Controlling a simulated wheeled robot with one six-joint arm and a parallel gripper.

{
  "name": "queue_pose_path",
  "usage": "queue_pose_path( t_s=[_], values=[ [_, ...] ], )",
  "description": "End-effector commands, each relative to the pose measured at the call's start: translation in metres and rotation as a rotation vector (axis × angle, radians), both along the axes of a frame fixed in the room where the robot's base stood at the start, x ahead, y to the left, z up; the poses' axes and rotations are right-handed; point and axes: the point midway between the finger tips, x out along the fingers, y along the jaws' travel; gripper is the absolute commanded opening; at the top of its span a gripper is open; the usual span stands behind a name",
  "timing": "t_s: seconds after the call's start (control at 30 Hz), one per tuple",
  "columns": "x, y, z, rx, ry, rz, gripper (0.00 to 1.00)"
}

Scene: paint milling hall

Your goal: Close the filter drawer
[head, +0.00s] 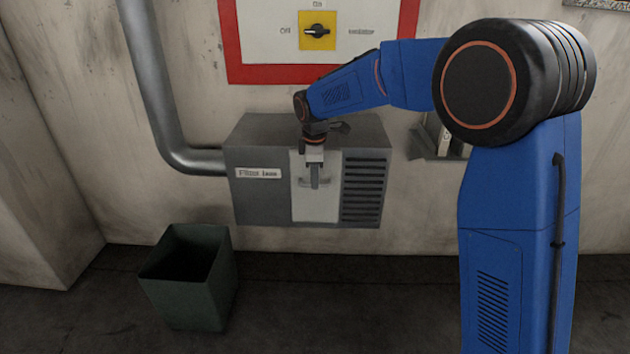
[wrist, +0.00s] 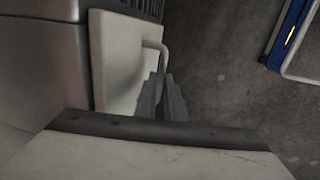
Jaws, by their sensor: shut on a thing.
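The filter drawer has a pale front panel (head: 328,203) in the middle of a grey filter box (head: 262,205) on the wall. A bar handle (head: 302,183) is on the panel. My gripper (head: 314,184) reaches down in front of the panel and is shut on the handle. In the wrist view the pale panel (wrist: 122,75) stands beside the grey box, and the handle (wrist: 163,52) runs to my gripper's fingers (wrist: 163,98). How far the drawer stands out of the box is hard to tell; my gripper hides part of the handle.
A dark green open bin (head: 190,285) stands on the floor, front left of the box. A grey pipe (head: 155,95) enters the box's left side. A red-framed switch panel (head: 275,45) is above. The floor below the box looks clear.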

Motion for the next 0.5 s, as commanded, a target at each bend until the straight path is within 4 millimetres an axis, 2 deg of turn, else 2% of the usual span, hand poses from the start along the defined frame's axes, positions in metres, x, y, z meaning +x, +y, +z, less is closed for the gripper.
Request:
queue_pose_path(
  t_s=[0.17, 0.2, 0.23, 0.27, 0.5],
  values=[
    [0.0052, 0.0006, 0.003, 0.005, -0.014, 0.0, 0.0],
    [0.0056, 0.0008, 0.0031, 0.005, -0.015, 0.0, 0.19],
    [0.0055, 0.0008, 0.0031, 0.005, -0.015, 0.0, 0.26],
    [0.0052, 0.0007, 0.003, 0.005, -0.014, 0.0, 0.28],
    [0.0036, 0.0002, 0.0018, 0.003, -0.01, 0.0, 0.28]
  ],
)
